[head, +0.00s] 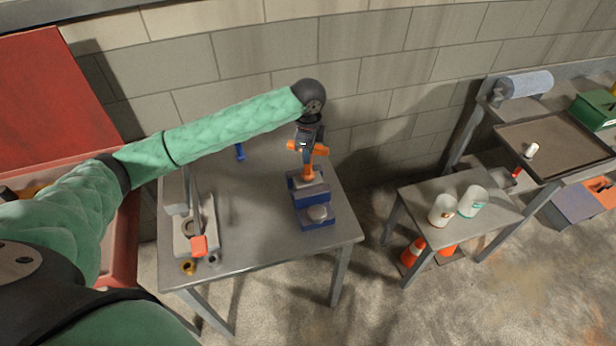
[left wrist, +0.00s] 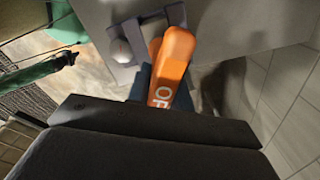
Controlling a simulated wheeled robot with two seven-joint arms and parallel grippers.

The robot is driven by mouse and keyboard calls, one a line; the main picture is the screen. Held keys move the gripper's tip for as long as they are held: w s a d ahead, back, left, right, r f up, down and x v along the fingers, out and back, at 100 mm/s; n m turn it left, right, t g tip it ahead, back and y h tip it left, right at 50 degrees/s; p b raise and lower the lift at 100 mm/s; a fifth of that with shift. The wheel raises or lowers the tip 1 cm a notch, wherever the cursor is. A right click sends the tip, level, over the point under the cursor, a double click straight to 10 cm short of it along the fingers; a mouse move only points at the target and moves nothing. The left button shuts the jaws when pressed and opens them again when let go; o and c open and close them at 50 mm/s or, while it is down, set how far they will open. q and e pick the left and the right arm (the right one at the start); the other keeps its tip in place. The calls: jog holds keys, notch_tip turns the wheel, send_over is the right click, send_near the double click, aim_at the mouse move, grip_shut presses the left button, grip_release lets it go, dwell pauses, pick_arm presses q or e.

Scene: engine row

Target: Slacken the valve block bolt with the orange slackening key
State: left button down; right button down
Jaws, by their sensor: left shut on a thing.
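The orange slackening key (head: 309,172) is upright over the blue valve block (head: 317,222), on the grey table. Its lower end meets the top of the block; the bolt itself is hidden under it. My left gripper (head: 307,146) comes in from above and is shut on the key's handle. In the left wrist view the orange key (left wrist: 173,62) shows large with white letters "OF", and the block (left wrist: 122,46) with its pale round knob lies beyond it. My right gripper is not in view.
A grey fixture (head: 181,243) with a red-ended lever (head: 199,246) stands left on the table, brass ring (head: 188,267) before it. A blue tool (head: 239,152) is at the back. A side table (head: 418,198) with two jars stands right. The table's front middle is clear.

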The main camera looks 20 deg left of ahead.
pick_arm(q)
jog(key=shift+n, duration=0.3)
jog(key=m, duration=0.4)
jog(key=shift+r, duration=0.1)
jog(key=m, duration=0.4)
jog(key=shift+m, duration=0.3)
jog(key=m, duration=0.4)
jog(key=shift+m, duration=2.4)
